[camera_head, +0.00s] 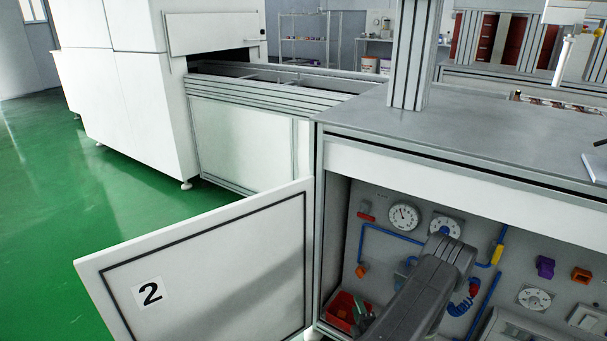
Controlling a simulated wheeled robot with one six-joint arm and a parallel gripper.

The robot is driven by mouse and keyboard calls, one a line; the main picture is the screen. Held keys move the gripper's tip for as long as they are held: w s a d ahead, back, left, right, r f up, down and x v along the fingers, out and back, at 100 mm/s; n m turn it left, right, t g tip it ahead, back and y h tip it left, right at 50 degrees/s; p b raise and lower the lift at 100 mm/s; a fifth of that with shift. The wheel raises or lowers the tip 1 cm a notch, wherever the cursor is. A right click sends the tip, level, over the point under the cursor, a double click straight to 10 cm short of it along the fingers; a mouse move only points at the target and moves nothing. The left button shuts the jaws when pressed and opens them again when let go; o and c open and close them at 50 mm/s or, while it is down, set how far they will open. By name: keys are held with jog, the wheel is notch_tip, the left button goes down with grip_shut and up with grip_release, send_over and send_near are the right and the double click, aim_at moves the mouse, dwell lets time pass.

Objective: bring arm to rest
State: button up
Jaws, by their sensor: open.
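A grey link of my own arm (428,286) rises from the bottom edge in front of the open cabinet. Its upper end covers part of the cabinet's back panel, near the right-hand gauge. My gripper's fingers cannot be made out; they are out of frame or hidden behind the link. No held object can be seen.
The cabinet door (225,268), marked 2, stands open to the left. Inside are a gauge (404,216), blue pipes, valves and a red bin (342,312) beside my arm. The grey worktop (470,140) above is mostly clear. Green floor (60,220) lies open at left.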

jog(key=shift+s+r+p, duration=0.15)
jog(key=shift+r+p, duration=0.5)
jog(key=shift+r, duration=1.1)
jog(key=shift+f, duration=0.1)
